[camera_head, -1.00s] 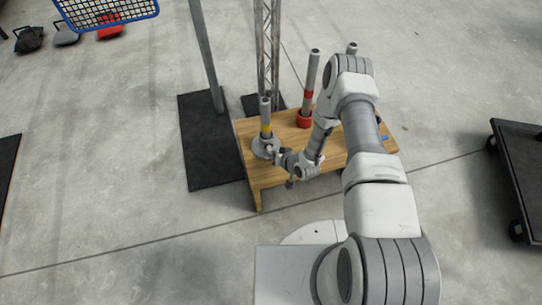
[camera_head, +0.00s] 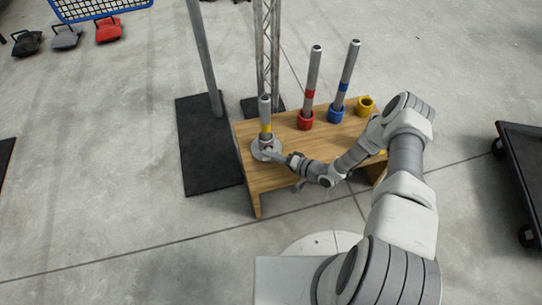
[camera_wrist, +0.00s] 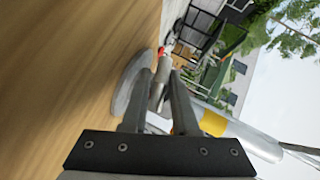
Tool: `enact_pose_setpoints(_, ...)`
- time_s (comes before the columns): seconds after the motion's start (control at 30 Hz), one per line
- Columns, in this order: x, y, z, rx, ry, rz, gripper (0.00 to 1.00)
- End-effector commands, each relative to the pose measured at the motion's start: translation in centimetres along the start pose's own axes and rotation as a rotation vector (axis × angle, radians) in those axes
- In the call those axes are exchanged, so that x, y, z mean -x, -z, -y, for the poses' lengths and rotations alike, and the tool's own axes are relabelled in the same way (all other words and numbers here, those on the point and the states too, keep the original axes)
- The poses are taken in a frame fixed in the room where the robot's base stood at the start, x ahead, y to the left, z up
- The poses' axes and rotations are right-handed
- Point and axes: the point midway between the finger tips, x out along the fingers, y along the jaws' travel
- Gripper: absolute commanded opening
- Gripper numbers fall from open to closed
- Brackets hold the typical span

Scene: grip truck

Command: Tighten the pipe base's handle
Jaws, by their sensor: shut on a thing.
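The pipe base (camera_head: 257,153) is a round grey disc on the left end of a wooden bench. A grey pipe (camera_head: 265,106) with a yellow band stands upright in it. My gripper (camera_head: 276,156) reaches in from the right, low at the base's near right side. In the wrist view my gripper (camera_wrist: 160,82) is shut on the small grey handle (camera_wrist: 158,88), which lies between the fingers. The base's disc (camera_wrist: 130,82) shows left of the fingers, and the yellow-banded pipe (camera_wrist: 213,122) shows to the right. The handle is too small to make out in the head view.
The wooden bench (camera_head: 325,143) also bears a red-banded pipe (camera_head: 312,75), a blue-banded pipe (camera_head: 348,72) and an empty yellow ring (camera_head: 366,105). A post on a black plate (camera_head: 207,160) stands left of the bench. A dark cart (camera_head: 523,165) is at far right.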

Motion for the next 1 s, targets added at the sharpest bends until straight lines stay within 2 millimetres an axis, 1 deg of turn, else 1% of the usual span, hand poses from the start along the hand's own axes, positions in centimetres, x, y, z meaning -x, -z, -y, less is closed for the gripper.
enact_pose_setpoints(0.57, -0.08, -0.06, -0.01, -0.024, 0.024, 0.001, 0.0)
enact_pose_setpoints(0.6, -0.08, -0.06, 0.0, -0.024, 0.024, 0.001, 0.31)
enact_pose_setpoints(0.63, -0.08, -0.06, 0.0, -0.024, 0.024, 0.001, 0.36)
enact_pose_setpoints(0.67, -0.08, -0.06, 0.0, -0.024, 0.024, 0.001, 0.4)
enact_pose_setpoints(1.0, 0.24, 0.02, 0.04, -0.023, 0.023, 0.0, 0.4)
